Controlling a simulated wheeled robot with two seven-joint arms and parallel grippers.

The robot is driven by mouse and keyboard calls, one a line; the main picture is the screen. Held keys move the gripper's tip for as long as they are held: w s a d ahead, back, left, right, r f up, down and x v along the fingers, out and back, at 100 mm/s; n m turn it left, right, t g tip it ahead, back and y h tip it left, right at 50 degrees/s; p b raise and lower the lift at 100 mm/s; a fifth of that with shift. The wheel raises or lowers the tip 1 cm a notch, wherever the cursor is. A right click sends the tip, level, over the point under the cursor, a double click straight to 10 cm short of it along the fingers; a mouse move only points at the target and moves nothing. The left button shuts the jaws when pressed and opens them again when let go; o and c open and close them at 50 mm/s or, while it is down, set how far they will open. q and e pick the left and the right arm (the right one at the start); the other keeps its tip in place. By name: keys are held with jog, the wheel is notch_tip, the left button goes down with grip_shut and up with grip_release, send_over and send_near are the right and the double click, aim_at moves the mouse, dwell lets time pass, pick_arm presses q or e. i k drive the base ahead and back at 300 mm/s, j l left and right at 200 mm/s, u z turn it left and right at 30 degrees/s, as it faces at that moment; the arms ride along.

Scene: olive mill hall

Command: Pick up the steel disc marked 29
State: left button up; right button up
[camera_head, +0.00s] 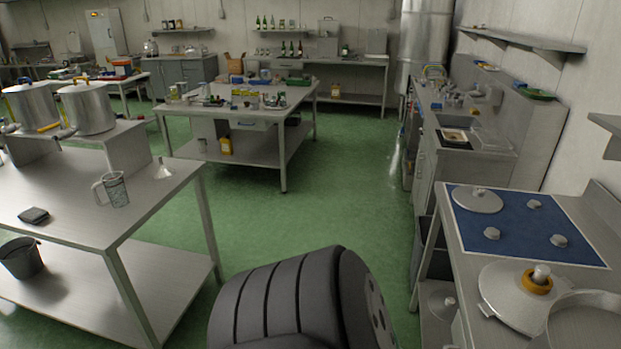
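No number 29 is readable anywhere in the head view. A round steel disc with a knob (478,199) lies at the back left of a blue mat (515,226) on the right-hand bench. A larger steel lid with an orange ring (510,302) lies in front of the mat. I cannot tell which piece, if any, is marked 29. Neither gripper is in view.
A steel table (150,217) with a jug (115,189) and funnel (163,169) stands left, below two large pots (88,108). A cluttered table (270,110) stands mid-room. Green floor (330,205) is open between them and the right-hand benches. A round steel pan (585,328) is near right.

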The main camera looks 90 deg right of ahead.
aim_at(476, 199)
jog(key=z, duration=0.5)
jog(key=i+z, duration=0.15)
jog(key=z, duration=0.85)
jog(key=j+z, duration=0.15)
jog(key=z, duration=0.35)
jog(key=i+j, duration=0.05)
